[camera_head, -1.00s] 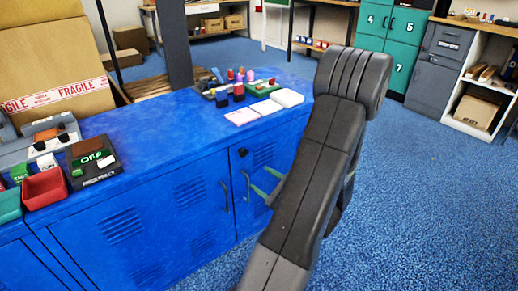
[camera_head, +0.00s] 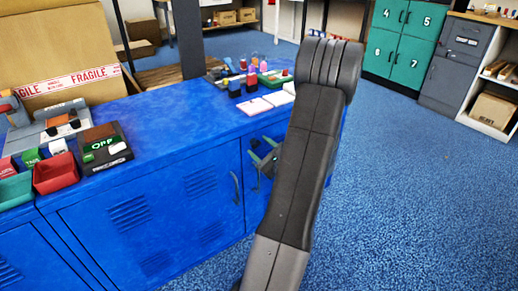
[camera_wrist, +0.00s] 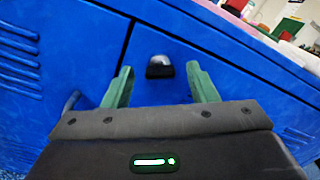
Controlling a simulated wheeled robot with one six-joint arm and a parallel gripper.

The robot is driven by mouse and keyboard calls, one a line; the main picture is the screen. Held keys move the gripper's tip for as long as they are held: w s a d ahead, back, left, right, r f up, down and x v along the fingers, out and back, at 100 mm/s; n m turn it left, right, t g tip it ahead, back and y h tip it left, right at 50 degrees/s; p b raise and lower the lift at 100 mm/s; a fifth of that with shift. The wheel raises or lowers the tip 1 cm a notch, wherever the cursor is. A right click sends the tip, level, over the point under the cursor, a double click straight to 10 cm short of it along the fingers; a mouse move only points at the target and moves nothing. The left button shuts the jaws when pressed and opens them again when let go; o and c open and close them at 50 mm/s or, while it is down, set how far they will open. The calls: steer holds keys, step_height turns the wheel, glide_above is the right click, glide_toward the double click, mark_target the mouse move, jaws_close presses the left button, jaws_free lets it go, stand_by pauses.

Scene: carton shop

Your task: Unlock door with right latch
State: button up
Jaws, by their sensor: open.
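A small latch (camera_wrist: 160,69), black below with a shiny grey top, sits near the top of the right blue cabinet door. In the wrist view it lies between the tips of my gripper's two green fingers. The fingers are apart and do not visibly touch it. In the head view my gripper (camera_head: 266,155) is open in front of the right door (camera_head: 254,205), partly behind my arm. The left door (camera_head: 150,215) appears shut, with a dark handle (camera_head: 236,187) at its right edge.
The blue cabinet top (camera_head: 175,105) bears a black box marked OFF (camera_head: 103,147), a red bin (camera_head: 55,174) and small coloured items at its right end. A fragile-taped carton (camera_head: 60,50) stands behind. Blue floor is open at right.

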steer(key=shift+w+a, duration=0.35)
steer(key=shift+w, duration=0.1)
steer(key=c, duration=1)
steer(key=shift+m, duration=0.3)
steer(key=shift+r+m+p, duration=0.1)
steer(key=shift+m+p, duration=0.8)
steer(key=shift+m, duration=0.3)
steer(key=shift+d+m+p, duration=0.1)
steer(key=shift+m+p, duration=0.6)
steer(key=shift+m, duration=0.7)
